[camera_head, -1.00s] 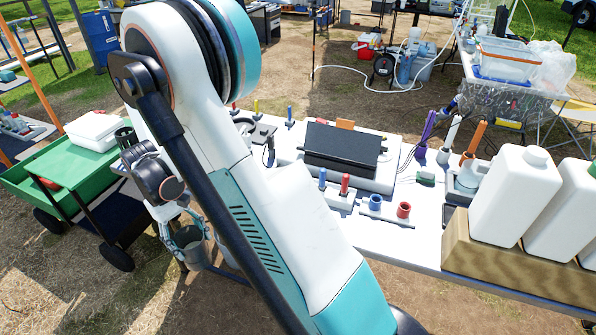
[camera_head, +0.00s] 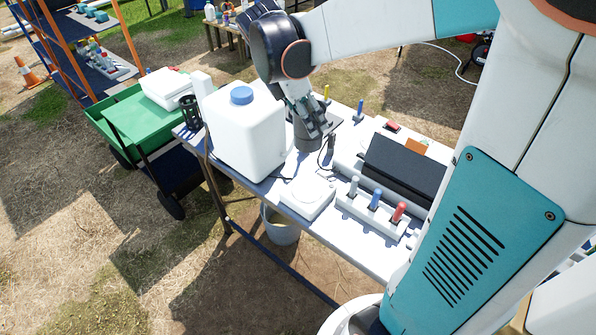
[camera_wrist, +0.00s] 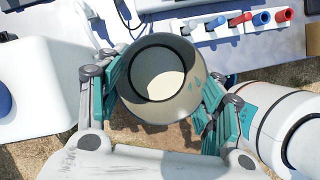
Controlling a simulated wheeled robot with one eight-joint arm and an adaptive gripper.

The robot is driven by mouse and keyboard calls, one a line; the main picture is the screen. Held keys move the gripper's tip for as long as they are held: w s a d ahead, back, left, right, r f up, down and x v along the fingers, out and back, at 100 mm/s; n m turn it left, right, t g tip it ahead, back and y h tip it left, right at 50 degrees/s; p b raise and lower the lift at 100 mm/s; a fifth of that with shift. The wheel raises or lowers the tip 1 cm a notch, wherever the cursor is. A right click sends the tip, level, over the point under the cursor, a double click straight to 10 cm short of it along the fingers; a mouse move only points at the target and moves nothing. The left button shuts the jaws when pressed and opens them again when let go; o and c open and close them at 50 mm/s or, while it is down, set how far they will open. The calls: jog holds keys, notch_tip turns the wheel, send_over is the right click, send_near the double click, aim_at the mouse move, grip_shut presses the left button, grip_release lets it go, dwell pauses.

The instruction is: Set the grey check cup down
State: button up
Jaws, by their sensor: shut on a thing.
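My gripper (camera_head: 300,105) is shut on the grey check cup (camera_head: 312,132), just right of the white jug in the head view. In the wrist view the cup (camera_wrist: 185,102) sits between my two teal-padded fingers (camera_wrist: 160,95), one on each side. Its round mouth faces the wrist camera and its inside shows a pale bottom. The cup looks close to upright in the head view. The work table (camera_head: 345,245) shows around it there. I cannot tell whether its base touches the table.
A large white jug with a blue cap (camera_head: 240,125) stands close left of the cup. A low white box (camera_head: 308,195) and a rack of coloured tubes (camera_head: 372,212) lie nearer the front edge. A black device (camera_head: 400,170) is to the right. A bucket (camera_head: 282,225) shows below the table's edge.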

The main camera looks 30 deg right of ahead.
jog(key=shift+f, duration=0.15)
notch_tip(320, 180, down, 20)
jog(key=b, duration=0.5)
jog(key=shift+r+b, duration=0.25)
jog(key=shift+b, duration=0.1)
jog(key=shift+r, duration=0.1)
jog(key=o, duration=0.7)
jog(key=shift+f, duration=0.2)
jog(key=o, duration=0.4)
jog(key=shift+r, duration=0.15)
